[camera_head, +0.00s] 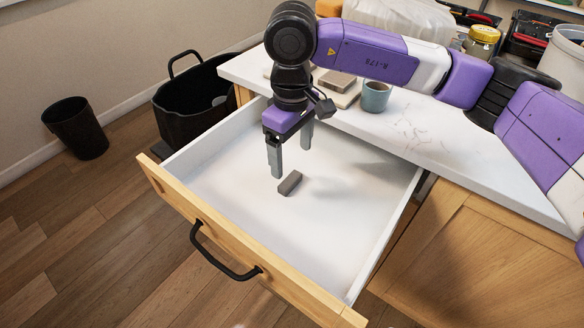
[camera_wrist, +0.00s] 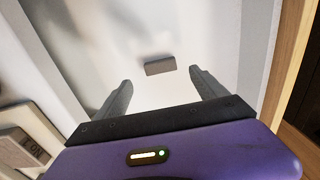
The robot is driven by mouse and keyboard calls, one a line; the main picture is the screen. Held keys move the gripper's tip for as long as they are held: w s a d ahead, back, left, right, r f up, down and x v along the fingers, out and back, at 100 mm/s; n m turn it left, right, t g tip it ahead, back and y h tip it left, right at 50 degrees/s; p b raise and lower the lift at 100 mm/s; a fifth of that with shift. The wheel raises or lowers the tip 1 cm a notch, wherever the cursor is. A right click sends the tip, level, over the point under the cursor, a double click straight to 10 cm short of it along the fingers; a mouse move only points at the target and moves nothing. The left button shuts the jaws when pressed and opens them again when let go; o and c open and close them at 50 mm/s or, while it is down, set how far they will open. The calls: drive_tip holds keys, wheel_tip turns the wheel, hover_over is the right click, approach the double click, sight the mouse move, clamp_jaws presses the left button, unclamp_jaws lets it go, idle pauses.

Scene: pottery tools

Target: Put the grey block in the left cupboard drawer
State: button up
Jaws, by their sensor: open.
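The small grey block (camera_head: 290,183) lies on the white floor of the open left cupboard drawer (camera_head: 245,245). It also shows in the wrist view (camera_wrist: 160,66), ahead of and between my fingers. My gripper (camera_head: 290,158) is open and empty. It is inside the drawer's outline, above the floor and close to the block, pointing down. The fingers look apart from the block. The drawer has a wooden front with a black handle (camera_head: 225,260) and white side walls. Nothing else shows inside it.
The white countertop (camera_head: 430,140) behind the drawer bears a blue-grey cup (camera_head: 375,96), a block on a board (camera_head: 337,80) and a jar with a yellow lid (camera_head: 481,40). A black basket (camera_head: 185,115) and a dark bin (camera_head: 76,128) stand on the floor at left.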

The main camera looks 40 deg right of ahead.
drive_tip(key=shift+r, duration=1.9)
